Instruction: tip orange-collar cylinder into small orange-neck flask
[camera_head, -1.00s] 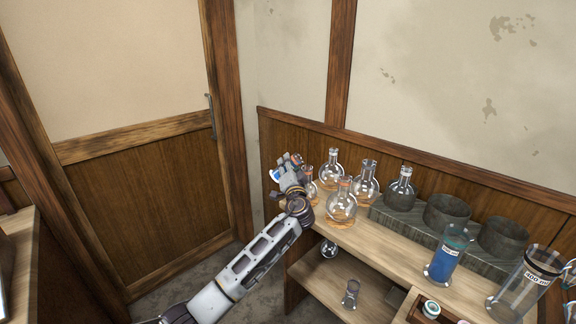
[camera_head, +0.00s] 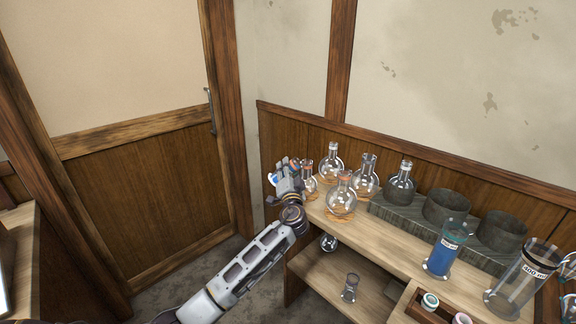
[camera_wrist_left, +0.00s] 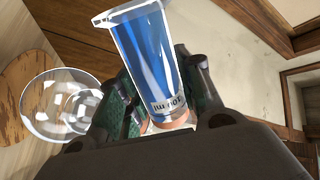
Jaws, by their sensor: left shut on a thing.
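My left gripper (camera_head: 284,174) is at the left end of the shelf top, shut on a clear measuring cylinder. In the left wrist view the cylinder (camera_wrist_left: 153,55) holds blue liquid and has a volume label; the fingers (camera_wrist_left: 165,100) lie on both sides of it. In the head view the gripper mostly hides the cylinder. A small round flask with an orange-tinted neck (camera_head: 310,183) stands just right of the gripper. A round clear flask (camera_wrist_left: 50,108) shows beside the fingers in the left wrist view. My right gripper is not in view.
Other round flasks (camera_head: 341,195) stand close by on the shelf top (camera_head: 385,240). A grey block with dark round wells (camera_head: 447,207) is behind. A blue-filled cylinder (camera_head: 441,262) and a large empty cylinder (camera_head: 514,285) stand right. Open floor lies to the left.

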